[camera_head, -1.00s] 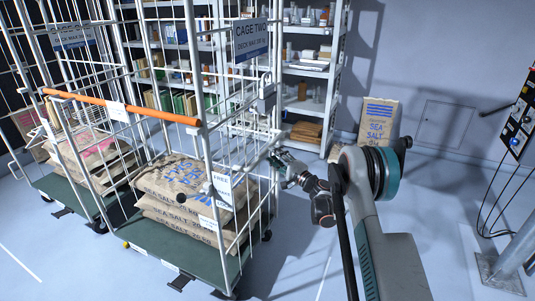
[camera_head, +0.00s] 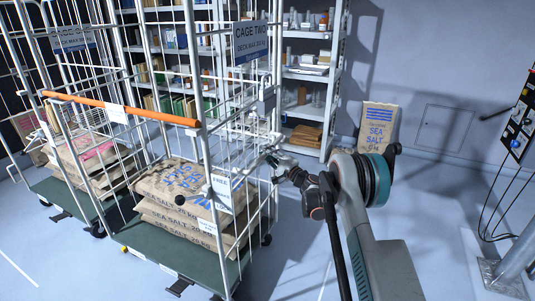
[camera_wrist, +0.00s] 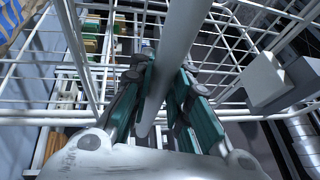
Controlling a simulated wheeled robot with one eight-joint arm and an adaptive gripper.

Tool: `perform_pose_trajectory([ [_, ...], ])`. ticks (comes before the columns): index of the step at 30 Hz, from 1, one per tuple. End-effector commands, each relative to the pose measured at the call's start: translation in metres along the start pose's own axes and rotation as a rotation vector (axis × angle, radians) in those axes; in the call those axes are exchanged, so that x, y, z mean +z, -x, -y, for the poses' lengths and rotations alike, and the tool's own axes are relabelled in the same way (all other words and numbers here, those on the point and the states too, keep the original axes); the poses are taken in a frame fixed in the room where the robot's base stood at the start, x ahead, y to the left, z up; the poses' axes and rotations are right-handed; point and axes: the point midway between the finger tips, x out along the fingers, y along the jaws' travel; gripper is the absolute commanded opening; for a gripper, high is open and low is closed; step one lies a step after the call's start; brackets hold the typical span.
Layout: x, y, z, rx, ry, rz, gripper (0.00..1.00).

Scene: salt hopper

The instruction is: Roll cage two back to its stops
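Cage two (camera_head: 251,42) is a white wire roll cage with a blue-grey sign, an orange bar (camera_head: 150,114) and a green deck (camera_head: 160,243). Several sea salt sacks (camera_head: 185,190) lie stacked on it. A white tag (camera_head: 222,188) hangs low on its near right side, seen at a slant. My gripper (camera_head: 270,158) is at the cage's right side. In the wrist view, my gripper (camera_wrist: 162,85) has its green-padded fingers on both sides of a white upright tube (camera_wrist: 176,45) of the cage, apparently pressed against it. The exact contact is partly hidden.
Another loaded roll cage (camera_head: 72,40) stands close on the left. A shelf unit (camera_head: 305,85) with boxes and bottles is behind. A sea salt sack (camera_head: 378,128) leans at the wall. A black control panel (camera_head: 520,120) is at right. Open floor lies right of the cage.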

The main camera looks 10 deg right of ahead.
Motion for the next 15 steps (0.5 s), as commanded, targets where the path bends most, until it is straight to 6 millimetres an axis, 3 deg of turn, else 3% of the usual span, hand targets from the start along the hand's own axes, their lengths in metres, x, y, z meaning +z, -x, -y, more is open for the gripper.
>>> perform_pose_trajectory([
  [15, 0.011, -0.021, -0.005, 0.001, 0.000, 0.005, 0.00],
])
